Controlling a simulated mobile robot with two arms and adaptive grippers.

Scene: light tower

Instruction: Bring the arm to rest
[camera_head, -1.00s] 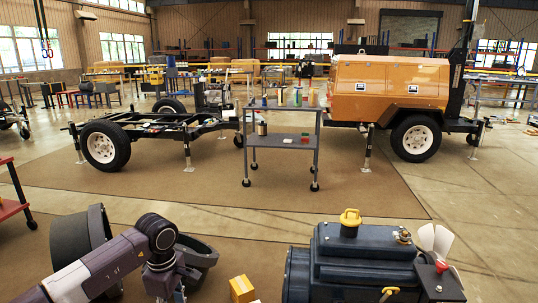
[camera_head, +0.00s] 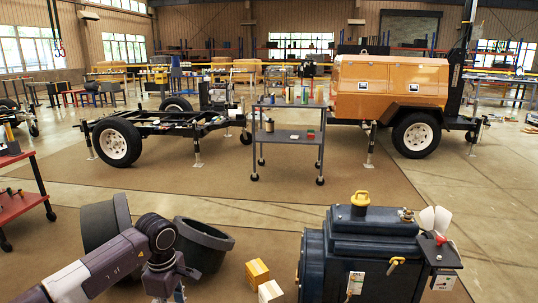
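My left arm (camera_head: 95,272) comes in from the lower left and bends down at a dark wrist joint. The end of my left gripper (camera_head: 172,288) is cut off by the bottom edge, so its fingers are hidden. I see nothing held in the part that shows. Two dark round tyre-like things (camera_head: 205,245) stand close behind the arm. My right arm and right gripper are not in view.
A dark blue engine (camera_head: 370,240) with a yellow cap stands at lower right, beside small yellow and white boxes (camera_head: 257,272). A grey cart (camera_head: 288,133) stands mid-floor, between a bare trailer chassis (camera_head: 170,125) and an orange generator trailer (camera_head: 390,85). A red cart (camera_head: 20,200) is at left.

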